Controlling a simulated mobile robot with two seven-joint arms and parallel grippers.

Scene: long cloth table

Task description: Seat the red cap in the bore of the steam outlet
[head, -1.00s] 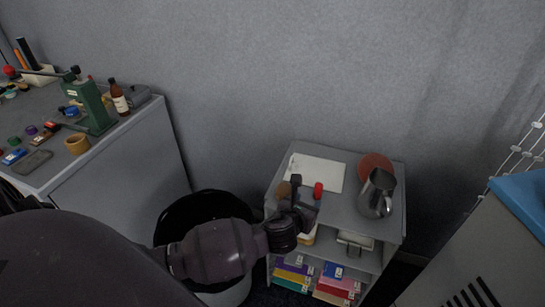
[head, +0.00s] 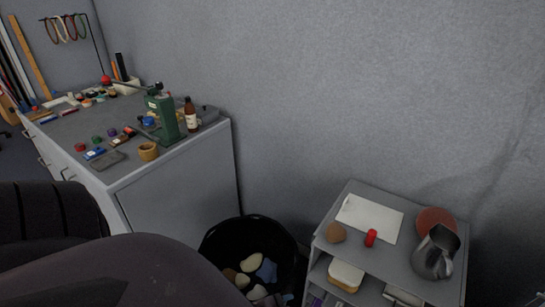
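A small red cylinder (head: 370,238), which looks like the red cap, stands on top of the low grey shelf unit (head: 393,258), at the front edge of a white sheet. I cannot pick out the steam outlet or its bore in this view. Neither gripper is in view. A dark rounded part of my own arm fills the lower left corner and hides what lies behind it.
A brown round object (head: 336,233), a white sheet (head: 368,217), a reddish disc (head: 436,220) and a metal pitcher (head: 435,254) share the shelf top. A black bin (head: 228,238) stands left of it. A grey cabinet (head: 185,175) carries a green press (head: 163,118) and small items.

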